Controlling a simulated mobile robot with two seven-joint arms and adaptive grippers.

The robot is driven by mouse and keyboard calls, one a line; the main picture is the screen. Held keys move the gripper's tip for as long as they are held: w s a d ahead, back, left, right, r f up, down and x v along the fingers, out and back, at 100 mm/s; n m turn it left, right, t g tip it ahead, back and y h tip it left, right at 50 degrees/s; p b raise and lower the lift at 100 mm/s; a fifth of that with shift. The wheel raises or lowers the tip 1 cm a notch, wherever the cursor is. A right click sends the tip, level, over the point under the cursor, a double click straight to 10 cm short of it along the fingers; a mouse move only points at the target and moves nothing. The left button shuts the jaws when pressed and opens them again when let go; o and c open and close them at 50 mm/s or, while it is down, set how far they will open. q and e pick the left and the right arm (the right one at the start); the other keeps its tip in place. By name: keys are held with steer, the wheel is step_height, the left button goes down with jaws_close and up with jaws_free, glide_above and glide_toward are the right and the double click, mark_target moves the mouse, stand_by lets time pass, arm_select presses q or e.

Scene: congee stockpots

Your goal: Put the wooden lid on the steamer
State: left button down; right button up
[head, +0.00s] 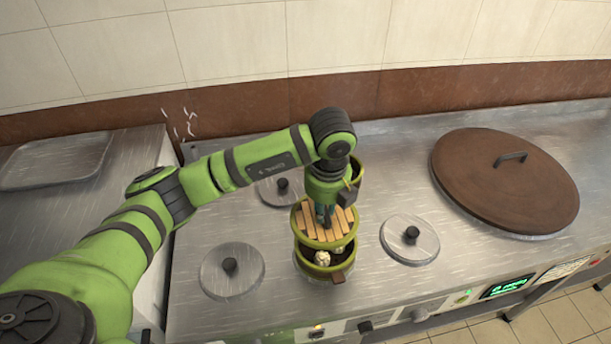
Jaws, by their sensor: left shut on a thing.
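The wooden lid (309,226) has light slats inside a green rim. My left gripper (325,212) points down over its middle and is shut on it; the fingers hide the part they grip. The steamer (306,264) is a round, green-rimmed vessel on the steel counter, below the lid in the picture. Pale buns (323,257) show inside it through the open front part. The lid overlaps the far part of the steamer in the picture. I cannot tell whether the two touch. My right gripper is not in view.
Small round steel lids with black knobs sit left (231,270), right (410,239) and behind (281,190) the steamer. A large brown lid (503,190) lies at the right. Another green-rimmed thing (357,166) stands behind my gripper, mostly hidden. Control panels (507,286) line the front edge.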

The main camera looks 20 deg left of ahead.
mark_target(325, 230)
arm_select(q)
steer(key=shift+s+d+r, duration=0.1)
steer(key=shift+s+d, duration=0.25)
steer(key=shift+d, duration=0.2)
steer(key=shift+f+b, duration=1.8)
steer(key=shift+f, duration=1.1)
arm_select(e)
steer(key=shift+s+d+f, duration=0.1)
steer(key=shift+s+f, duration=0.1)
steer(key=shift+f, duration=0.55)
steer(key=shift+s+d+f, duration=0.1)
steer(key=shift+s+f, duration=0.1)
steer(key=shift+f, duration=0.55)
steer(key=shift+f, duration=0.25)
arm_select(q)
steer(key=shift+f+b, duration=0.6)
steer(key=shift+b, duration=0.1)
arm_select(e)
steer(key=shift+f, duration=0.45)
arm_select(q)
steer(key=c, duration=1.4)
jaws_free()
steer(key=shift+c, duration=0.2)
steer(key=shift+o, duration=0.2)
steer(key=shift+r, duration=0.15)
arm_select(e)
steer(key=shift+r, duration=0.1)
